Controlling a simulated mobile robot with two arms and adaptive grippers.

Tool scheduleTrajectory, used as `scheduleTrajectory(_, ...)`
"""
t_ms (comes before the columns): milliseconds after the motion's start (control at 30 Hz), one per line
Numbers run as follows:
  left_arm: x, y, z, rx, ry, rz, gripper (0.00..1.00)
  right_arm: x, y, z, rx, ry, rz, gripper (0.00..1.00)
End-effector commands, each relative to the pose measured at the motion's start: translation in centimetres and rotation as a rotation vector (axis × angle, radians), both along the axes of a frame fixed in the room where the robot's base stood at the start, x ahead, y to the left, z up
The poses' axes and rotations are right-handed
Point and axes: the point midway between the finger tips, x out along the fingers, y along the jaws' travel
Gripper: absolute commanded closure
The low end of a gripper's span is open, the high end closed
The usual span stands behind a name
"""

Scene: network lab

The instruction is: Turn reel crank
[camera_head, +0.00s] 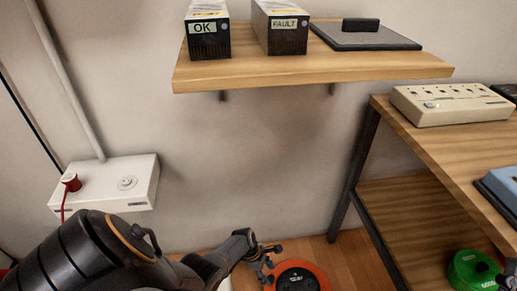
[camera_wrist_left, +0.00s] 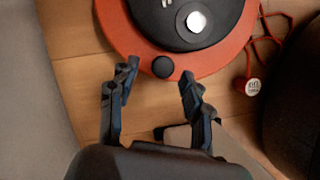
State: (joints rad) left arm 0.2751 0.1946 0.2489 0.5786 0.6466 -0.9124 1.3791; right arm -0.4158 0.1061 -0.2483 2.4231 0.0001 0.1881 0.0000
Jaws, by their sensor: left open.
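The cable reel (camera_head: 322,276) is a disc with an orange-red rim and a dark centre, low on the floor. In the left wrist view the reel (camera_wrist_left: 128,38) fills the top, with a white round spot on its dark hub. A round black knob (camera_wrist_left: 163,67), which looks like the crank handle, sits at the rim's near edge. My left gripper (camera_wrist_left: 159,80) is open, its two fingers apart on either side below the knob, with nothing between them. In the head view the left gripper (camera_head: 266,257) is just left of the reel. My right gripper is not in view.
A wooden bench (camera_head: 430,150) with a lower shelf stands at right, with a green reel (camera_head: 470,272). A white wall socket box (camera_head: 140,190) with a red plug is at left.

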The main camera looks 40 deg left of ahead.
Motion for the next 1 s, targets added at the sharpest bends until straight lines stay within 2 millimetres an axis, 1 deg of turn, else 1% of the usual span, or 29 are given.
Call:
scheduleTrajectory(100,-0.4,-0.1,0.9,0.0,0.001,-0.006,0.51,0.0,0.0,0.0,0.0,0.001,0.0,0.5)
scheduleTrajectory(267,-0.7,0.7,2.7,0.0,0.0,-0.005,0.51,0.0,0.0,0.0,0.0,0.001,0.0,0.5)
scheduleTrajectory(600,-1.6,2.3,7.3,-0.001,0.002,-0.005,0.51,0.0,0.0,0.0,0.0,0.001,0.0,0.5)
scheduleTrajectory(700,-1.8,2.6,8.2,-0.002,0.003,-0.005,0.51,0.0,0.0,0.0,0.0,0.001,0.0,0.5)
scheduleTrajectory(833,-2.0,2.8,8.9,-0.002,0.004,-0.005,0.51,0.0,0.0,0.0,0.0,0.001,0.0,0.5)
scheduleTrajectory(1000,-2.0,2.8,9.1,-0.003,0.005,-0.005,0.51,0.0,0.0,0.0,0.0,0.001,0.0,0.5)
